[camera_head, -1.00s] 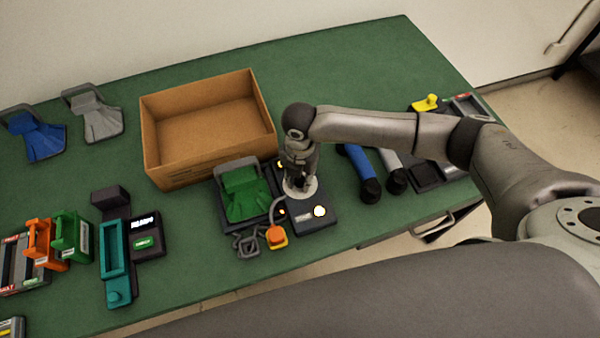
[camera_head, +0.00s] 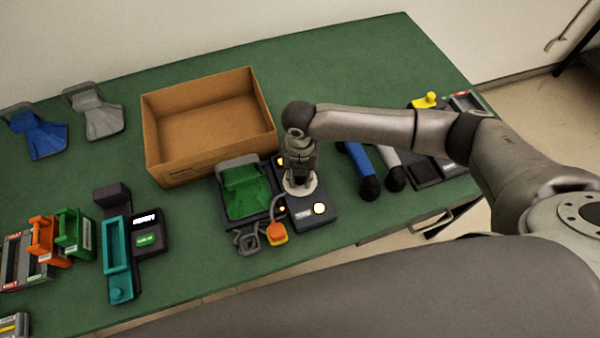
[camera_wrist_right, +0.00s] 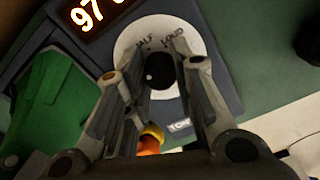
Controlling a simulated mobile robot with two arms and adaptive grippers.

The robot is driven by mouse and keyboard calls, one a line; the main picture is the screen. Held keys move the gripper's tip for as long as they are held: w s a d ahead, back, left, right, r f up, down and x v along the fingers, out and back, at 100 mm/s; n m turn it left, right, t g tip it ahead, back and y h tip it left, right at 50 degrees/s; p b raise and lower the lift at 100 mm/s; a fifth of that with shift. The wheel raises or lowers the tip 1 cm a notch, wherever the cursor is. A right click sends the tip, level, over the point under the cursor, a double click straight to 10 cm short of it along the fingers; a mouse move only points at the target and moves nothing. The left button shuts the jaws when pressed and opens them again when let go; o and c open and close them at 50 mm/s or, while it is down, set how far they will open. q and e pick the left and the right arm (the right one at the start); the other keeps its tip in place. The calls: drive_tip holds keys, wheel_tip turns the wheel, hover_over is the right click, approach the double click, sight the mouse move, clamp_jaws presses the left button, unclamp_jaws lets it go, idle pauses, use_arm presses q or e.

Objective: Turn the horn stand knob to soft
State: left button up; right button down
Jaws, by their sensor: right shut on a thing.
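The horn stand (camera_head: 318,221) is a dark box near the table's front edge, with a green horn (camera_head: 243,190) beside it on the left. Its knob (camera_wrist_right: 160,71) is a dark round piece on a white dial (camera_wrist_right: 135,42), where the words HALF and LOUD show in the right wrist view. My right gripper (camera_head: 299,184) points down over the dial and is shut on the knob, one finger on each side. The fingers hide the lower dial, and I cannot tell which mark the knob points to. My left gripper is not in view.
An open cardboard box (camera_head: 208,125) stands behind the horn stand. An orange piece (camera_head: 277,233) lies at its front left. Blue and grey handsets (camera_head: 369,178) lie to the right. A lit display (camera_wrist_right: 88,12) reads 97 at the stand's back.

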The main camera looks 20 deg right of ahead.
drive_tip(key=c, duration=1.2)
unclamp_jaws()
wheel_tip(320, 180, up, 12)
drive_tip(key=shift+r, duration=0.1)
